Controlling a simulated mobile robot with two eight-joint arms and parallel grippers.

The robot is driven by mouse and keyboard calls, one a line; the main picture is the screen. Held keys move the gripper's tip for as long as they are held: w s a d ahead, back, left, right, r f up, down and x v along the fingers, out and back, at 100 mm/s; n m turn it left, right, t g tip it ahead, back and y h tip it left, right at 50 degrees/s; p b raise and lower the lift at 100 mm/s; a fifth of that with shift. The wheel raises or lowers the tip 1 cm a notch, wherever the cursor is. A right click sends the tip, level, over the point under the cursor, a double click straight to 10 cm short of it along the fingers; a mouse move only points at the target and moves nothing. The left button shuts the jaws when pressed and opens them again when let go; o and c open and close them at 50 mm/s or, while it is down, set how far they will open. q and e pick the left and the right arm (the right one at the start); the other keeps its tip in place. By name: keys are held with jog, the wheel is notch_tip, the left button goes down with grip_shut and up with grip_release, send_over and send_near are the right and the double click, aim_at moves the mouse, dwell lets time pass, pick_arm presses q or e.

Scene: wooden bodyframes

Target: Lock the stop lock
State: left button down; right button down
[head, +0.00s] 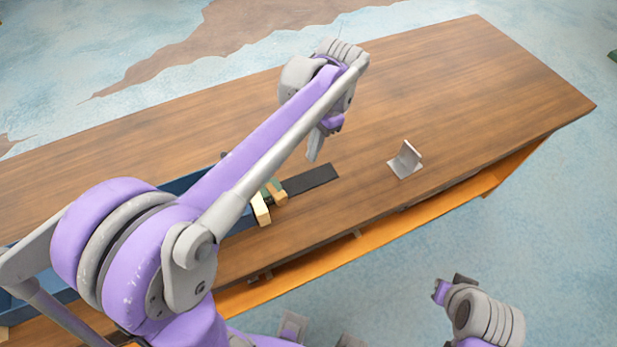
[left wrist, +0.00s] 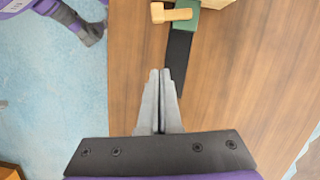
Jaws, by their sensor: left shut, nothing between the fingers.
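My left gripper (head: 313,155) is over the wooden table, its fingers pointing down. In the left wrist view its two grey fingers (left wrist: 161,75) are together with nothing between them. A small light-wood piece (head: 278,194) lies against a green block, just beyond the fingertips in the left wrist view (left wrist: 172,14); it may be the stop lock, but I cannot tell its locked state. The green block (left wrist: 208,24) sits at the end of a flat black strip (left wrist: 178,62). The strip (head: 312,179) lies below my left gripper. My right gripper (head: 452,287) is off the table's front side.
A grey angled bracket (head: 405,160) stands on the table (head: 470,90) to the right. A blue structure (head: 235,222) and another light-wood block (head: 261,208) are partly hidden behind my left arm. The table's right half is otherwise clear.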

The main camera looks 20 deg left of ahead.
aim_at(275, 191)
pick_arm(q)
jog(key=x, duration=1)
jog(key=shift+s+a+f+b, duration=0.1)
jog(key=shift+s+a+b, duration=0.1)
jog(key=shift+b, duration=0.1)
jog(key=shift+s+a, duration=0.25)
jog(key=shift+s, duration=0.3)
jog(key=shift+s+a, duration=0.3)
jog(key=shift+s, duration=0.25)
jog(key=shift+s+a+p, duration=0.25)
jog(key=shift+s+p, duration=0.05)
jog(key=shift+s, duration=0.2)
